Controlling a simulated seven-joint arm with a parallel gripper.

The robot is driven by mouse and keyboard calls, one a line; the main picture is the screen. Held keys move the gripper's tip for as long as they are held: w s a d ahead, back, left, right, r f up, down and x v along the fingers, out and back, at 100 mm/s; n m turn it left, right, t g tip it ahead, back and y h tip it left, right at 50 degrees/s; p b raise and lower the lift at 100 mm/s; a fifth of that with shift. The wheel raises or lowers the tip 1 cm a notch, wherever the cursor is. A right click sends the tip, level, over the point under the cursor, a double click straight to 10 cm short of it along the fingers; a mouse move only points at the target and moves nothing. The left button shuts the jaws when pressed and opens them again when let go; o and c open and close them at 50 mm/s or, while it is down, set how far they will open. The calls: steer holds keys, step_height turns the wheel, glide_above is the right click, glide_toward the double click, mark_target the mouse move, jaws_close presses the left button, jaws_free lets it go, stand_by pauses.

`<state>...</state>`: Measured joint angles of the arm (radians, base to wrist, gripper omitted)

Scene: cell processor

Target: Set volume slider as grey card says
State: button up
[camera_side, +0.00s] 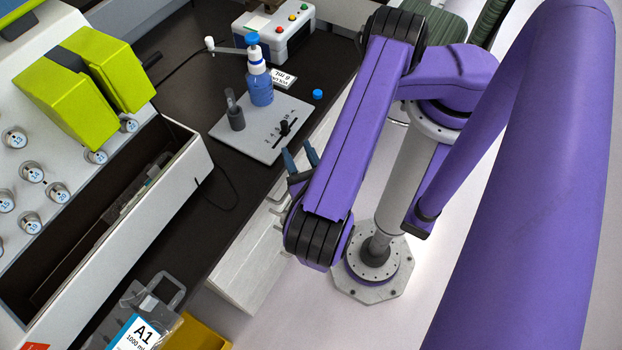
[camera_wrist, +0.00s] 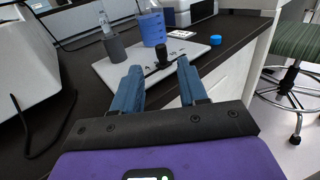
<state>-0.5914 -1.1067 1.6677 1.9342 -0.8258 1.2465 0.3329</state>
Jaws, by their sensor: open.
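The black volume slider knob (camera_side: 284,127) stands upright in a slot on a light grey plate (camera_side: 262,150), with numbers printed beside the slot. It sits around the middle of the slot; its exact mark is too small to read. In the wrist view the knob (camera_wrist: 162,54) shows just beyond my fingertips. A small pale card (camera_side: 283,78) lies behind the plate, upside down, and seems to read 6 mL; it also shows in the wrist view (camera_wrist: 181,34). My gripper (camera_side: 300,154) is open and empty, its blue fingers (camera_wrist: 160,66) apart, near the plate's front right edge.
A blue cap (camera_side: 317,94) lies to the right. A white button box (camera_side: 275,30) stands behind. The dark counter (camera_side: 190,80) ends near my arm.

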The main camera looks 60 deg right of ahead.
steer(key=v, duration=0.7)
steer(key=shift+s, duration=0.25)
steer(key=shift+a, duration=0.15)
steer(key=w+d+r+m+g+y, duration=0.2)
steer(key=d+r+m+g+y, duration=0.1)
steer(key=r+m+g, duration=0.85)
steer(key=s+d+r+m+g+y, duration=0.2)
steer(key=s+d+r+m+y, duration=0.2)
steer(key=d+r+y, duration=0.4)
step_height(320, 180, up, 6)
steer(key=d, duration=0.2)
steer(key=shift+d+r+y, duration=0.2)
steer(key=shift+d+y, duration=0.05)
steer(key=shift+y, duration=0.15)
steer(key=shift+o, duration=0.2)
